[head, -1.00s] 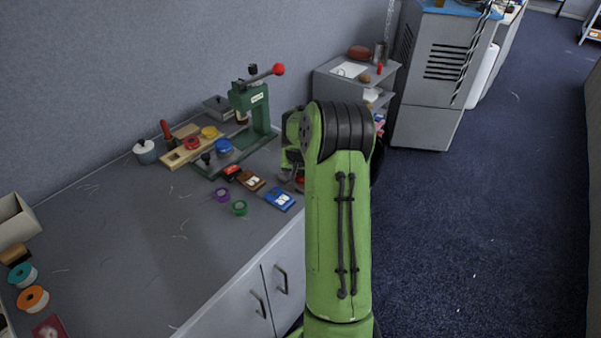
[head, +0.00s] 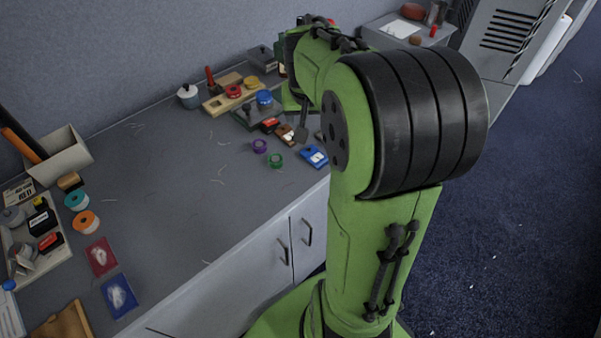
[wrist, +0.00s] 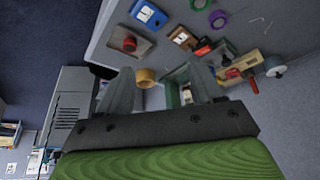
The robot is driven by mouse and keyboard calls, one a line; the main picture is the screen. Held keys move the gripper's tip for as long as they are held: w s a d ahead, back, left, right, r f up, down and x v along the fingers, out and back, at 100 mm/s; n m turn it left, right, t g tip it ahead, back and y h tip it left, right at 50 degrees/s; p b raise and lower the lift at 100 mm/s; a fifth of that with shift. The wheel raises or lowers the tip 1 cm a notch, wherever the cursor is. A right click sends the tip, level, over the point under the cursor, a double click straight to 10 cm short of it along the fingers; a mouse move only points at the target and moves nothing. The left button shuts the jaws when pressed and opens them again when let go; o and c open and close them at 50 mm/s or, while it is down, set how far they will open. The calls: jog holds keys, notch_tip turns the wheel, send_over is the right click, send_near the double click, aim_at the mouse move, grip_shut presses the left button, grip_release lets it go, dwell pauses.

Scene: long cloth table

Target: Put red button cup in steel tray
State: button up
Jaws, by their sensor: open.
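A round red piece, which looks like the red button cup (wrist: 129,44), sits in a shallow grey tray that looks like the steel tray (wrist: 116,35) in the wrist view. In the head view my arm hides most of that spot. My gripper (wrist: 162,84) is open in the wrist view, with its two grey fingers apart and clear of the red piece. Nothing is held between them. A yellow-orange round thing (wrist: 146,77) shows beyond the fingers.
A purple ring (head: 259,146), a green ring (head: 276,160) and a blue packet (head: 314,156) lie near the table edge. The middle of the table (head: 180,190) is mostly clear.

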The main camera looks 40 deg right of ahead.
jog(key=s+a+r+n+t+y, duration=0.1)
jog(key=s+a+n, duration=0.6)
jog(key=s+a, duration=1.1)
jog(key=shift+a+r+t+y, duration=0.4)
jog(key=shift+r+y, duration=0.45)
jog(key=shift+y, duration=0.25)
notch_tip(320, 180, up, 8)
jog(key=p, duration=0.7)
jog(key=shift+f, duration=0.2)
jog(key=shift+w, duration=0.1)
jog(key=shift+c, duration=0.2)
